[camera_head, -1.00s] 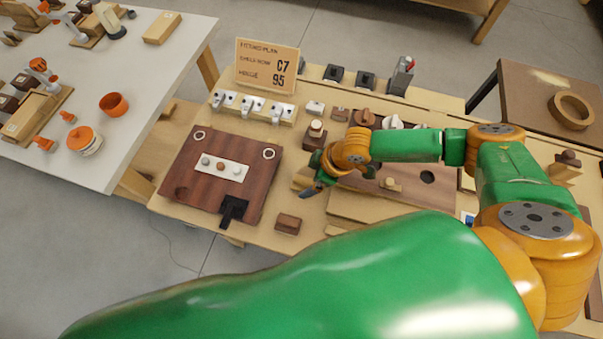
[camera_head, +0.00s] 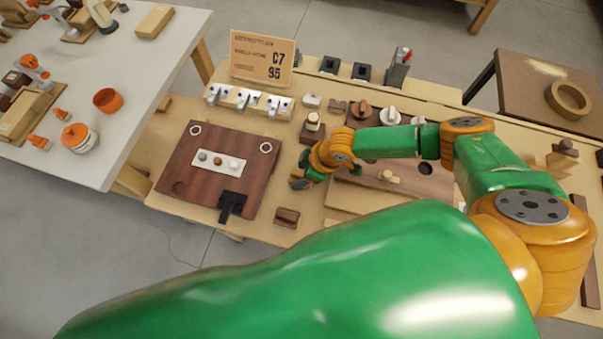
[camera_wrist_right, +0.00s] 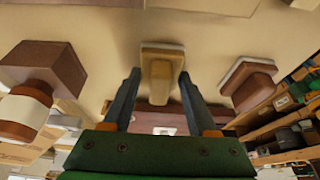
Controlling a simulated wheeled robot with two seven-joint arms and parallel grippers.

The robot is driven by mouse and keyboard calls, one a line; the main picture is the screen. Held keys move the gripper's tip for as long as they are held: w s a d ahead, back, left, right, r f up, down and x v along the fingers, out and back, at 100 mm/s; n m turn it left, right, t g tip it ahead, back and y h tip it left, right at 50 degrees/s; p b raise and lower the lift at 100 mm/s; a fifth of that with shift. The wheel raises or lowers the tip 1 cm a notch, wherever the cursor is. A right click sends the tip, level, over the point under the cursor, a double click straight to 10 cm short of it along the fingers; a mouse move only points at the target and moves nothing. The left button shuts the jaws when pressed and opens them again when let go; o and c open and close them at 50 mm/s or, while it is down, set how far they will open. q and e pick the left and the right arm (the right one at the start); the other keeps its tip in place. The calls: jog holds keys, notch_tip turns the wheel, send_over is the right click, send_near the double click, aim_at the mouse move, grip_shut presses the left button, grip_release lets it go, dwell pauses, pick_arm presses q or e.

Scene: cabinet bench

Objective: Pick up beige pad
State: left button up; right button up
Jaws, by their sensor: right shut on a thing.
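The beige pad (camera_wrist_right: 161,78) is a small tan block between the two fingers of my right gripper (camera_wrist_right: 160,80) in the right wrist view. The fingers are shut on it, one on each side. In the head view my right gripper (camera_head: 301,179) is low over the bench, just right of the dark brown board. The pad cannot be made out there. Whether the pad still touches the surface is hard to tell. My left gripper is not in view.
The dark brown board (camera_head: 178,180) with a white strip lies to the left. A small brown block (camera_head: 287,217) lies near the bench's front edge. A sign (camera_head: 262,58) stands behind. In the wrist view, brown blocks flank the gripper on the left (camera_wrist_right: 45,68) and right (camera_wrist_right: 248,84).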

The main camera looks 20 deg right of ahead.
aim_at(296, 174)
jog(key=shift+r, duration=0.4)
jog(key=r, duration=0.3)
jog(key=shift+s+a+r+p, duration=0.15)
jog(key=shift+a+p, duration=0.1)
jog(key=shift+p, duration=0.15)
jog(key=s+a+r+b, duration=0.1)
jog(key=s+a+r, duration=0.6)
jog(key=a+r, duration=0.2)
jog(key=shift+s+a, duration=0.25)
jog(key=shift+a, duration=0.9)
jog(key=o, duration=0.8)
jog(key=c, duration=0.6)
jog(key=shift+d, duration=0.1)
jog(key=shift+c, duration=0.2)
